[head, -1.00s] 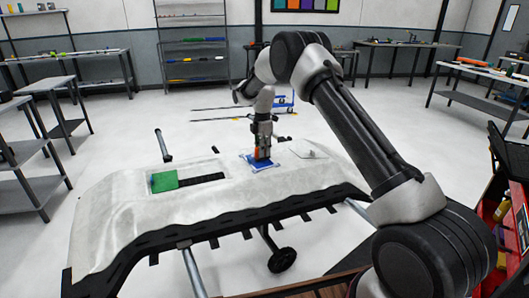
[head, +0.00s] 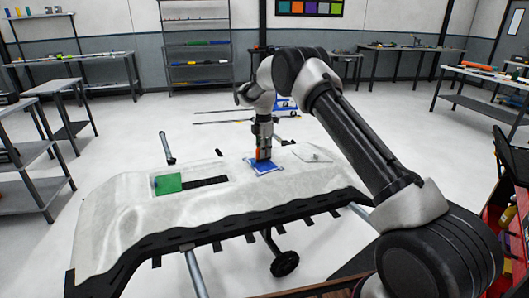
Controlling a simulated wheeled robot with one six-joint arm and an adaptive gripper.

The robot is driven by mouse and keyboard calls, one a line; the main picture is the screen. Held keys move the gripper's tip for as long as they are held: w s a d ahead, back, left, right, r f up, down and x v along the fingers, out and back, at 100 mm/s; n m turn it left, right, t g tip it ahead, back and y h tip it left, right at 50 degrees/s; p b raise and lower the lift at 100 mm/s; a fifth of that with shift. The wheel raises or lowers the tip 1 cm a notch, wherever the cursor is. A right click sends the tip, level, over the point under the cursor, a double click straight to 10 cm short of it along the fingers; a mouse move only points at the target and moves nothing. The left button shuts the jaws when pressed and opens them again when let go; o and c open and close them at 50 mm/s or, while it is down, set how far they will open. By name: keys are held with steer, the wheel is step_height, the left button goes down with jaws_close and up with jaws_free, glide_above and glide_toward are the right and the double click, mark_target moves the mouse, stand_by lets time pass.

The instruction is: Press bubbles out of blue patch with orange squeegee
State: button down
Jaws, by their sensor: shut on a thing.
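The blue patch (head: 268,168) lies on the upper right part of a pale car bumper panel (head: 120,220). My gripper (head: 263,152) points down over the patch and is shut on the orange squeegee (head: 259,154), of which only a small orange strip shows. The squeegee's lower edge is at or just above the patch; I cannot tell whether it touches. Any bubbles in the patch are too small to make out. The far side of the squeegee is hidden by the gripper.
A green patch (head: 168,184) and a dark slotted strip (head: 205,182) lie left on the panel. A small whitish piece (head: 313,156) lies to the right. The panel rests on a wheeled stand (head: 285,263). Tables and shelves stand farther back, with open floor between.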

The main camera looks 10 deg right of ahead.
steer(key=shift+w+a, duration=0.2)
steer(key=shift+w, duration=0.35)
steer(key=shift+w+a, duration=0.15)
steer(key=shift+w, duration=0.35)
steer(key=shift+w+a, duration=0.2)
steer(key=shift+w, duration=0.65)
step_height(320, 180, up, 7)
stand_by(0.4)
